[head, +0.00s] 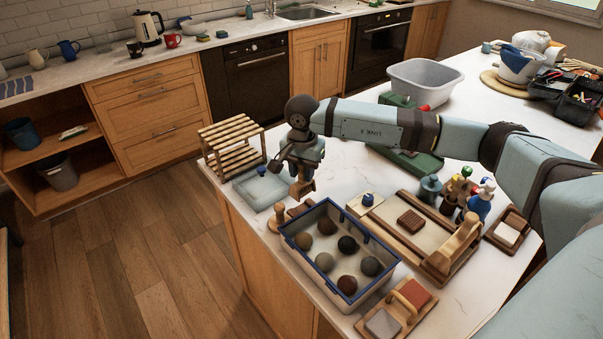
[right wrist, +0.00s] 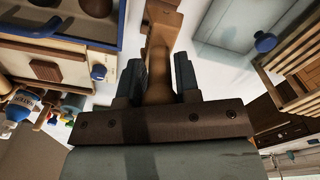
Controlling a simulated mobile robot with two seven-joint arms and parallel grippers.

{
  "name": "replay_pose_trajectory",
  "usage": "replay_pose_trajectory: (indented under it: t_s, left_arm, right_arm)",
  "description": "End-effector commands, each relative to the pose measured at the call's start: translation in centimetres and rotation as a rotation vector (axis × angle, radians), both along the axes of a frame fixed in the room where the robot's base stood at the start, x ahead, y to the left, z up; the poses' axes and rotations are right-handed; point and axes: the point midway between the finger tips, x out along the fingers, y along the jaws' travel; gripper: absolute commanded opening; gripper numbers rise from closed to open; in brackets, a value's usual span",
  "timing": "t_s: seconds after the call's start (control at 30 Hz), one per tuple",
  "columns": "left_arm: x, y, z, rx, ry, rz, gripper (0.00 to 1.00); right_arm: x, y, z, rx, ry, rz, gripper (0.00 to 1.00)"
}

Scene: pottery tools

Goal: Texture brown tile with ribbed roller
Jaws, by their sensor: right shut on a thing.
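My right gripper (head: 302,178) points down over the counter's left part, behind the blue-rimmed bin. It is shut on a brown wooden tool (right wrist: 159,75), whose handle lies between the fingers in the right wrist view. The tool's far end runs out of that view, and I cannot make out any ribs on it. My left gripper is not in view.
The blue-rimmed bin (head: 289,246) holds several clay balls. A wooden stand (head: 274,222) is beside it. A slatted rack (head: 231,147) and a clear tray (head: 262,191) stand at left. Bottles (head: 480,201) and a tile carrier (head: 408,322) are at right and front.

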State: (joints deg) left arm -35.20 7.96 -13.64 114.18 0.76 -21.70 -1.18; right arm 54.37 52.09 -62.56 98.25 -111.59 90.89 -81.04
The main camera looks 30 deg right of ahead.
Motion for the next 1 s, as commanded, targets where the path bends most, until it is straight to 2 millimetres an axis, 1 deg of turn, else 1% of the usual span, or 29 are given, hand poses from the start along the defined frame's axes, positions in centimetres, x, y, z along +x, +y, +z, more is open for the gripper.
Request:
replay_pose_trajectory:
  t_s: [0.03, 0.1, 0.27, 0.73, 0.83, 1.0]
  left_arm:
    - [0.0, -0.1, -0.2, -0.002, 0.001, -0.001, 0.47]
    - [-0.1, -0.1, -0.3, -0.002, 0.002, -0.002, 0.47]
    - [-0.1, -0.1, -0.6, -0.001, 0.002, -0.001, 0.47]
    - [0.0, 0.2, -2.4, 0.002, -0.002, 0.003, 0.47]
    - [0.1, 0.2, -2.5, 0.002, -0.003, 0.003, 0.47]
    - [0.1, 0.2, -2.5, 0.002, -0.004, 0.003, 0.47]
  right_arm:
    - [0.3, -0.5, -0.2, 0.002, -0.001, -0.038, 0.0]
    - [0.5, -0.8, -0.3, 0.002, -0.002, -0.063, 0.0]
    - [0.5, -0.8, -1.0, 0.003, -0.001, -0.065, 0.0]
    - [0.5, -0.7, -5.8, 0.003, -0.001, -0.061, 0.0]
    - [0.5, -0.7, -6.3, 0.003, -0.001, -0.06, 0.0]
    - [0.5, -0.7, -6.5, 0.003, -0.001, -0.06, 0.0]
